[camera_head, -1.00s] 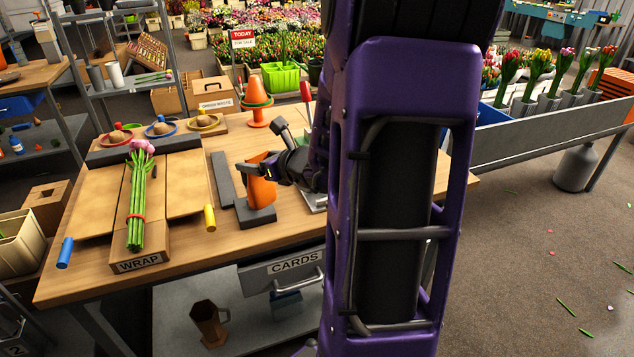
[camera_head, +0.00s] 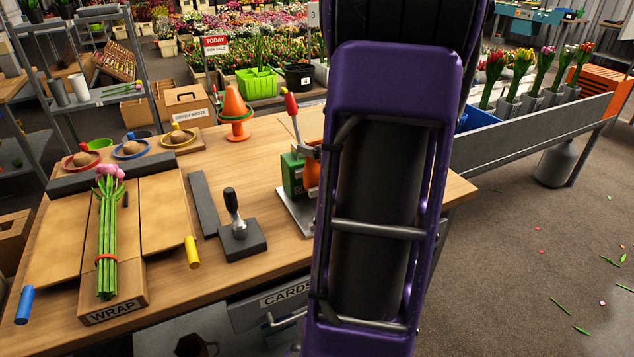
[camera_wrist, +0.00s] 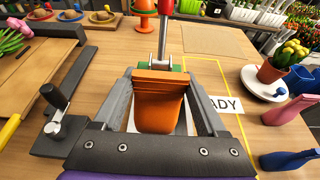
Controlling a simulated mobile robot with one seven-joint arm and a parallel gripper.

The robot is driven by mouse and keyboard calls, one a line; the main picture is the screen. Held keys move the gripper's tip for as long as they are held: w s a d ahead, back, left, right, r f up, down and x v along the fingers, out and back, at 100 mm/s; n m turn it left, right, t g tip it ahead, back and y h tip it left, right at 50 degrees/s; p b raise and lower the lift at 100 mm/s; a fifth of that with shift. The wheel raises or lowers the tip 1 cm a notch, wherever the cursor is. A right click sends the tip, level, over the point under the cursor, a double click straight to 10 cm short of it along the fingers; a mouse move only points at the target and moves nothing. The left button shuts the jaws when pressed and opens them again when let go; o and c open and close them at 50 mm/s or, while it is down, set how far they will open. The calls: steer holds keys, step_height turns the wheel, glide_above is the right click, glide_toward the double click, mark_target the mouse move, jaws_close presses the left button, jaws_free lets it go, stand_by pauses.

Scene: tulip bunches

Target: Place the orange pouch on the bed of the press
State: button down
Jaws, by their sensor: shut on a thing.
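My gripper (camera_wrist: 158,88) is shut on the orange pouch (camera_wrist: 157,108), which hangs upright between its two fingers in the wrist view. The press stands just beyond the pouch; its red lever (camera_wrist: 168,32) points up and the pouch hides much of its body. In the head view the press shows a green body (camera_head: 293,172) and a pale metal base (camera_head: 294,213). A sliver of the orange pouch (camera_head: 312,173) shows beside the green body, with my arm covering the rest. I cannot tell whether the pouch touches the bed.
A dark block with a black-handled tool (camera_head: 238,236) stands left of the press. A yellow outline with a partly hidden label (camera_wrist: 226,104), a potted cactus (camera_wrist: 284,62) and spray bottles (camera_wrist: 290,108) lie to the right. The tulip bunch (camera_head: 107,235) lies far left.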

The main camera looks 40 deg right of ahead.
step_height(320, 180, down, 8)
steer(key=shift+r+b, duration=0.1)
steer(key=shift+b, duration=0.65)
steer(key=shift+f, duration=0.25)
jaws_free()
steer(key=shift+r, duration=0.25)
steer(key=p+v, duration=0.1)
steer(key=v, duration=1.1)
